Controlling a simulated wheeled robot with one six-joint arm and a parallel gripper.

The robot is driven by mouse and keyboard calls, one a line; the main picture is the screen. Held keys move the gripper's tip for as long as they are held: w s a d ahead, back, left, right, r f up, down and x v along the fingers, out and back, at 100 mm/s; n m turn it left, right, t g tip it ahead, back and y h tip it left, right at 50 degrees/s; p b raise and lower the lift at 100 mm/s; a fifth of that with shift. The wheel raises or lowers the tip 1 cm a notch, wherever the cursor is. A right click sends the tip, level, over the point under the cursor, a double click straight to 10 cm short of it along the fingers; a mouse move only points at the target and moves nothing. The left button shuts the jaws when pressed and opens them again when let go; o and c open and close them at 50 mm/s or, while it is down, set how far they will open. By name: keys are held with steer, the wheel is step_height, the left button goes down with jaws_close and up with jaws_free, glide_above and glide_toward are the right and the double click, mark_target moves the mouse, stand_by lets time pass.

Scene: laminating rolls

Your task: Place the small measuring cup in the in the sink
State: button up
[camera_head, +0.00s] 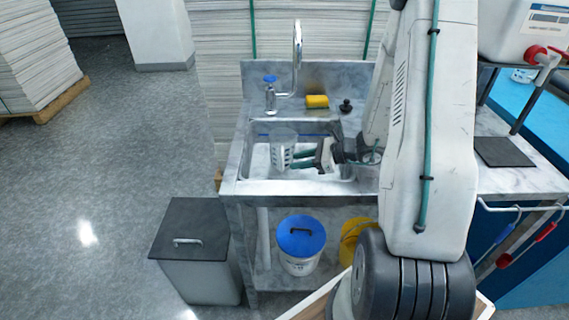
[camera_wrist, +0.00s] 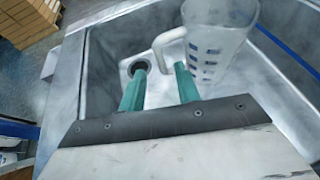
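The measuring cup (camera_head: 282,152) is clear, with blue markings and a pale handle. It is inside the sink (camera_head: 258,187), in its left half. In the wrist view the cup (camera_wrist: 222,40) looks roughly upright in the basin, its handle (camera_wrist: 172,44) toward my gripper. I cannot tell if its base touches the sink floor. My gripper (camera_wrist: 160,72) has two green fingers spread apart, with the handle's lower end seen in or just beyond the gap. No finger is clearly closed on it. In the head view my gripper (camera_head: 302,156) is low in the sink, right of the cup.
A faucet (camera_head: 297,60), a yellow sponge (camera_head: 317,101) and a black stopper-like item (camera_head: 346,105) are along the sink's back edge. The drain (camera_wrist: 140,67) shows in the wrist view. A lidded grey bin (camera_head: 195,245) stands at the left, and a blue-lidded bucket (camera_head: 301,240) sits below.

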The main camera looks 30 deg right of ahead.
steer(key=s+a+r+n+g, duration=0.5)
steer(key=s+a+r+n, duration=0.1)
steer(key=a+r+n, duration=0.15)
steer(key=s+a+r+n+g, duration=0.4)
steer(key=s+a+r+n, duration=0.1)
steer(key=a+r+n, duration=0.3)
steer(key=s+r+n+h, duration=0.9)
steer(key=s+n, duration=0.2)
steer(key=s, duration=0.2)
steer(key=shift+s+d+t, duration=0.2)
steer(key=shift+s+t, duration=0.15)
steer(key=shift+t, duration=0.05)
steer(key=shift+n, duration=0.25)
